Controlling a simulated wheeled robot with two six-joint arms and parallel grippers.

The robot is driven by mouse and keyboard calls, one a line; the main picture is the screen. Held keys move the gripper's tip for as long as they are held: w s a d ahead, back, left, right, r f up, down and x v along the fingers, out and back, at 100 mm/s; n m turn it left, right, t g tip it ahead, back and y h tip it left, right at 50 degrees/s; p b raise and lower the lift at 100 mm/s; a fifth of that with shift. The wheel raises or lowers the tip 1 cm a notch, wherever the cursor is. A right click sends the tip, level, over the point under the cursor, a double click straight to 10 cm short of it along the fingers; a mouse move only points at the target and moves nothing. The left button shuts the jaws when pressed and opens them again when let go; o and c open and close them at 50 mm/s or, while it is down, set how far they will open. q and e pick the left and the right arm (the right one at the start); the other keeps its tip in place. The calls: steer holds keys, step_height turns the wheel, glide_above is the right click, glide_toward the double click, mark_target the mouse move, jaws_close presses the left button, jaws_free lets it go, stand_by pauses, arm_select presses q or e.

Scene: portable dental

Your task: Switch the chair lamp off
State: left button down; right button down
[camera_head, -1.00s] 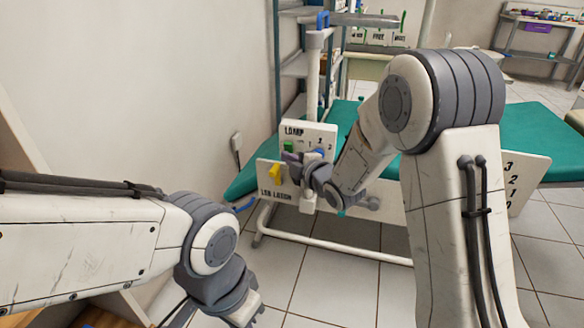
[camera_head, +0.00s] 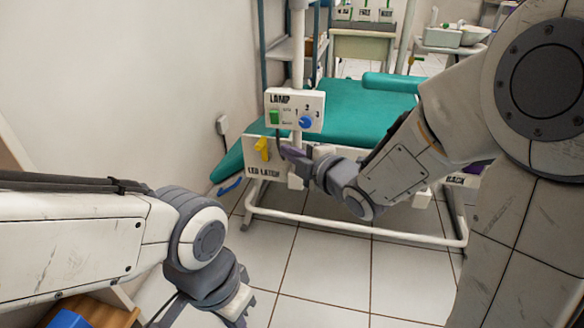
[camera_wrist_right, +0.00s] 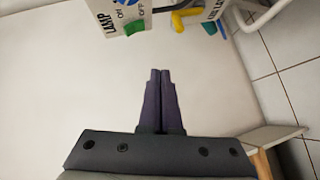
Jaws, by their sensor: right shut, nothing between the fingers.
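The white lamp panel (camera_head: 288,96) stands on a post beside the chair. It carries a green switch (camera_head: 274,117) at its left and a blue round knob (camera_head: 305,122) with numbers at its right. The panel (camera_wrist_right: 108,24) and green switch (camera_wrist_right: 135,27) also show in the right wrist view, with on and off markings. I cannot tell which way the switch is set. My right gripper (camera_head: 285,151) is shut and empty, just below the panel, apart from the switch. Its purple fingertips (camera_wrist_right: 160,72) meet in the wrist view. My left gripper (camera_head: 240,312) is low, its jaws unclear.
A yellow leg latch lever (camera_head: 262,148) on a white plate is close left of my right gripper. The green chair (camera_head: 345,108) lies behind the panel on a white frame (camera_head: 340,233). The wall (camera_head: 120,90) is at left. A metal shelf rack (camera_head: 275,55) stands behind.

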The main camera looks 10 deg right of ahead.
arm_select(q)
steer(key=shift+f+b, duration=0.35)
steer(key=shift+f, duration=0.3)
arm_select(e)
steer(key=shift+s+d, duration=0.15)
steer(key=shift+s, duration=0.15)
